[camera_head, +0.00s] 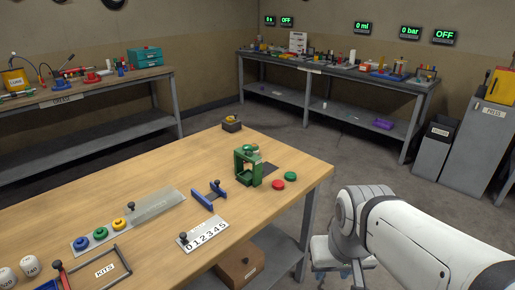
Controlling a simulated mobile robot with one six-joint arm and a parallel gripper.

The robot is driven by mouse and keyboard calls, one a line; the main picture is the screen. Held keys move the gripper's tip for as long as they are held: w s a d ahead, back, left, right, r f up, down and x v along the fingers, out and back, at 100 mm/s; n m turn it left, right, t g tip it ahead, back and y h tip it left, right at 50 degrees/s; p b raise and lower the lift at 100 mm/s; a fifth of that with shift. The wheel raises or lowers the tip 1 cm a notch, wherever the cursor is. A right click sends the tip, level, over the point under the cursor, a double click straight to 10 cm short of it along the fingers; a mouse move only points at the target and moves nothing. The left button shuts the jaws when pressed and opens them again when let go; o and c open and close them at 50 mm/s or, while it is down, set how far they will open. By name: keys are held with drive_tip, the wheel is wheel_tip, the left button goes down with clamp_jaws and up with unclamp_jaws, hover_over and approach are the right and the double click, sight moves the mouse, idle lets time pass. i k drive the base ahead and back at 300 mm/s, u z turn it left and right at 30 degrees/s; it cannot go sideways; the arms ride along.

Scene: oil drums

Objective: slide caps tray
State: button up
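A flat grey tray (104,243) lies on the wooden table, with blue (81,243), green (101,233) and yellow (118,223) caps in a row along it. A grey plate with a small dark knob (153,205) adjoins its right end. I cannot tell whether the plate covers part of the tray or lies beside it. My white arm reaches in from the lower right, beyond the table's right edge and well apart from the tray. A small part below its joint may be my gripper (334,265). Its fingers are too unclear to tell open from shut.
On the table (60,210) are a blue stand (209,196), a numbered plate (203,236), a green press frame (247,168), red (277,185) and green (291,176) caps, and a KITS frame (104,270). Two white round pieces (30,267) stand at lower left.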

sight(246, 176)
drive_tip(key=u, duration=0.05)
drive_tip(key=i, duration=0.9)
drive_tip(key=z, duration=0.05)
